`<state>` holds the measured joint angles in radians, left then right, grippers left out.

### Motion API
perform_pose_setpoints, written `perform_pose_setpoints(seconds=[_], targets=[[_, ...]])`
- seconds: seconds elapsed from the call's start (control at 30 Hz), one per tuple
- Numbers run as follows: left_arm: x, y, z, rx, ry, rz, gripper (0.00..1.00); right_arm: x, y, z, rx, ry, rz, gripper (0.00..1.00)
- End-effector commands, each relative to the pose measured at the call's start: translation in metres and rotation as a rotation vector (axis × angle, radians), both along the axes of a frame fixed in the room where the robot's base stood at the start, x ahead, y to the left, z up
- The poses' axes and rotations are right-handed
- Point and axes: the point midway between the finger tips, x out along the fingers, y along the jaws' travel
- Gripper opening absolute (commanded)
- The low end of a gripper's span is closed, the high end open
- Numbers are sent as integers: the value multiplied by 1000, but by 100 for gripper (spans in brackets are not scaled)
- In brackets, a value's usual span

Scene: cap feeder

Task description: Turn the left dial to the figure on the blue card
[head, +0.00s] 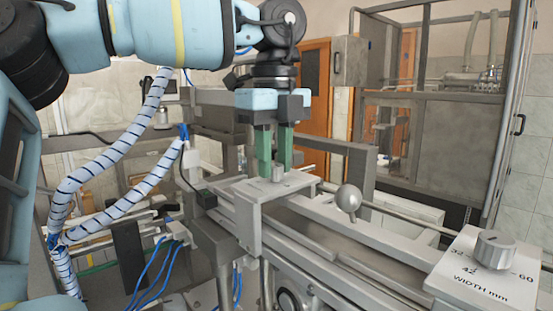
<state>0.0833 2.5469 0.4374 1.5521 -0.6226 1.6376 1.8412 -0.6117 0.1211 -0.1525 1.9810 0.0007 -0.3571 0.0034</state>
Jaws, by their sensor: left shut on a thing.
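My left gripper (274,165) points straight down with its two green fingers. It is shut on the left dial (278,173), a small grey knob on a pale plate (268,186) in the middle of the head view. The fingers and the steep angle hide most of the dial's face, and I cannot read its figures or pointer. No blue card shows in the head view. My right gripper is not in view.
A second grey dial (495,249) sits on a plate marked "WIDTH mm" (480,283) at the lower right. A round ball knob (348,198) stands on the rail between the plates. A metal frame cabinet (432,130) fills the back right.

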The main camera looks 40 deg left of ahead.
Motion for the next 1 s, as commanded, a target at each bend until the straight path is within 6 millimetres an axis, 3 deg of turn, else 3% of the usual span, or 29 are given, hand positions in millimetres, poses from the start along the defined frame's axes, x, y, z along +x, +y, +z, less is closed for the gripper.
perform_pose_setpoints(seconds=[0.6, 1.0], targets=[[1, 0, 0, 0, -2, -566, 3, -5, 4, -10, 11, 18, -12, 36], [0, 0, 1, 0, -3, -819, 3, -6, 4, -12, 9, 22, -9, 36]])
